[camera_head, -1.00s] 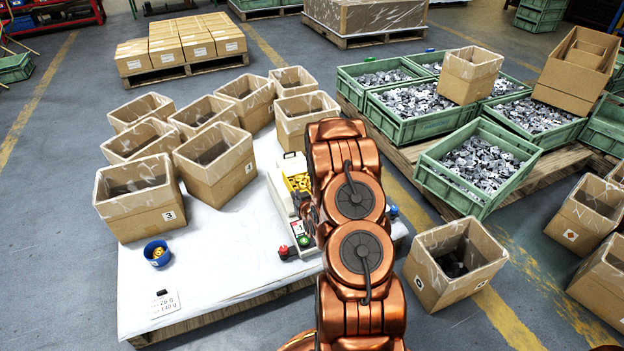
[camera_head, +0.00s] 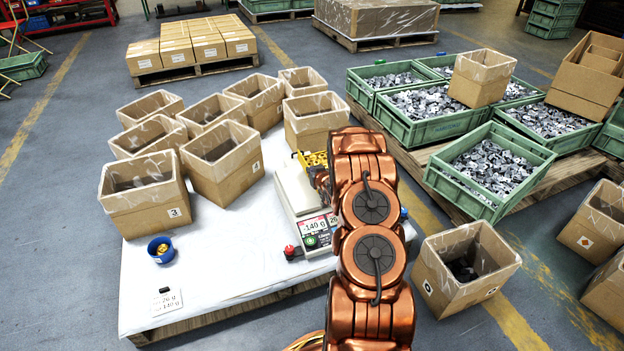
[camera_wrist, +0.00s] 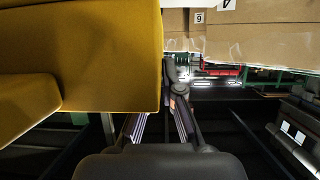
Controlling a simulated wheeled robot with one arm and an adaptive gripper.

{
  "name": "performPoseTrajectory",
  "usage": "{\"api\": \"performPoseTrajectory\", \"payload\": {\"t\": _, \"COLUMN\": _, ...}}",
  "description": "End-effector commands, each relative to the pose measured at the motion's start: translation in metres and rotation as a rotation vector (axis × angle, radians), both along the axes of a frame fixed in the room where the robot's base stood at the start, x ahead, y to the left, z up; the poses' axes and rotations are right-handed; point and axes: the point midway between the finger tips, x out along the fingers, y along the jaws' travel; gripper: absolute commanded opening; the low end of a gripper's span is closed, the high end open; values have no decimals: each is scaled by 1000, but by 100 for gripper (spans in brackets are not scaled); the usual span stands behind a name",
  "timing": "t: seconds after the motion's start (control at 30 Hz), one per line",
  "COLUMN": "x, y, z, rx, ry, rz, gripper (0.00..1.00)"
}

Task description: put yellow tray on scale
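The yellow tray (camera_head: 314,158) shows in the head view at the back end of the white scale (camera_head: 293,188), partly hidden by my copper arm. In the wrist view the yellow tray (camera_wrist: 110,55) fills the upper left, close to the camera. My gripper (camera_wrist: 165,98) is at the tray's right edge; its fingers converge there and appear shut on it. The contact itself is partly hidden. In the head view my gripper is behind my arm. The scale's pan looks bare on its visible left side, and its display reads -140 g.
Several open cartons (camera_head: 222,165) stand behind and left of the scale on the white-topped pallet (camera_head: 220,270). A blue cup (camera_head: 161,250) and a small label card (camera_head: 166,302) lie at the front left. Green crates (camera_head: 489,170) of metal parts stand right. The pallet's front middle is clear.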

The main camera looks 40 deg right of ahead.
Motion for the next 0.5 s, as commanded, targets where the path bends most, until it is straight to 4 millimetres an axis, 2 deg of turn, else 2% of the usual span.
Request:
{"api": "performPoseTrajectory", "payload": {"t": 0.3, "x": 7, "y": -10, "z": -1, "rx": -1, "ry": -2, "rz": -2, "gripper": 0}}
{"api": "performPoseTrajectory", "payload": {"t": 0.5, "x": 7, "y": -11, "z": -29, "rx": -1, "ry": -2, "rz": -2, "gripper": 0}}
